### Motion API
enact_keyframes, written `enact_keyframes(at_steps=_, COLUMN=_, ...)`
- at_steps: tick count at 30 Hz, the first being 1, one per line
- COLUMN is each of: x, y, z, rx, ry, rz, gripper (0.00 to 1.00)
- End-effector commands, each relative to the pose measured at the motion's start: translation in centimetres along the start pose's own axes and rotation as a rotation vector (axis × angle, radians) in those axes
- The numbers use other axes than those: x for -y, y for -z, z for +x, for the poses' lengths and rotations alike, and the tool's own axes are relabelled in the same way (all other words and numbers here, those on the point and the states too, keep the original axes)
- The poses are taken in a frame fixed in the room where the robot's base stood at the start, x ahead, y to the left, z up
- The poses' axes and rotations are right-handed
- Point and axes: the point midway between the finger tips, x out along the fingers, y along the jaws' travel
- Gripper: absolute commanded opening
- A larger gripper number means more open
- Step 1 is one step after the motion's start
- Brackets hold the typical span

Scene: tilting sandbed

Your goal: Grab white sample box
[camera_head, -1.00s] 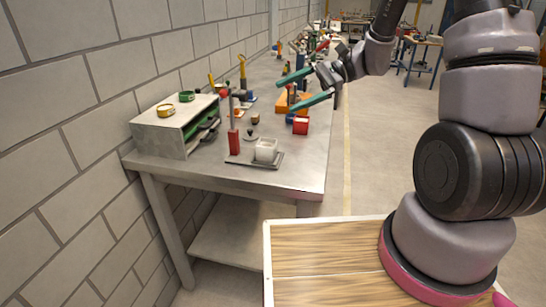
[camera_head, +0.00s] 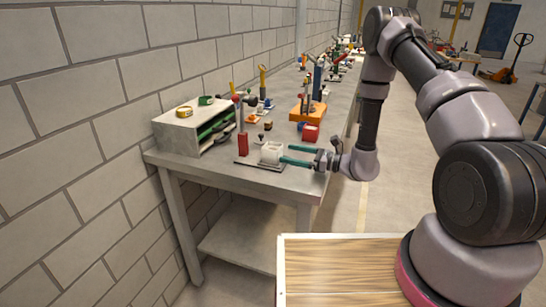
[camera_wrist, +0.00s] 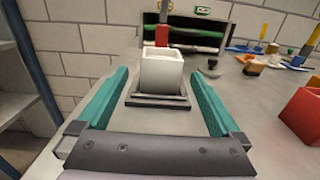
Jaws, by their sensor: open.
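The white sample box (camera_head: 272,152) is a small open-topped white cube on a dark flat tray (camera_head: 262,165) near the front edge of the grey workbench. My gripper (camera_head: 287,154) is low over the bench at the box's right side, with its two green fingers spread and pointing left at it. In the wrist view, the box (camera_wrist: 161,72) stands upright straight ahead, between the lines of the two fingers (camera_wrist: 163,88). The box looks to be at or just beyond the fingertips; the exact gap is hard to tell. The jaws are empty.
A red post (camera_head: 242,143) stands just behind the box on the left. A grey shelf unit (camera_head: 190,130) stands against the wall. A red box (camera_head: 310,133) and an orange stand (camera_head: 308,112) are farther back. The bench's front corner is clear.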

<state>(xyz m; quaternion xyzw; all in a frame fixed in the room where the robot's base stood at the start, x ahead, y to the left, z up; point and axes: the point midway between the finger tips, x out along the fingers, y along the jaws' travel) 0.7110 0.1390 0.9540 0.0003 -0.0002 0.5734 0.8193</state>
Motion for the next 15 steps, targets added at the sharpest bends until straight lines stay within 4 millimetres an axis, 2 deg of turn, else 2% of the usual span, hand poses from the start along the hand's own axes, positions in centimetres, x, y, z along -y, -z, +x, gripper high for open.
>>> enact_keyframes(at_steps=3, x=0.0, y=0.0, z=1.5, rx=-0.001, ry=-0.002, rz=-0.001, gripper=1.00)
enact_keyframes(at_steps=8, x=0.0, y=0.0, z=2.6, rx=0.000, ry=-0.003, rz=-0.001, gripper=1.00)
enact_keyframes(at_steps=15, x=0.1, y=0.0, z=6.1, rx=-0.001, ry=-0.004, rz=-0.002, gripper=1.00)
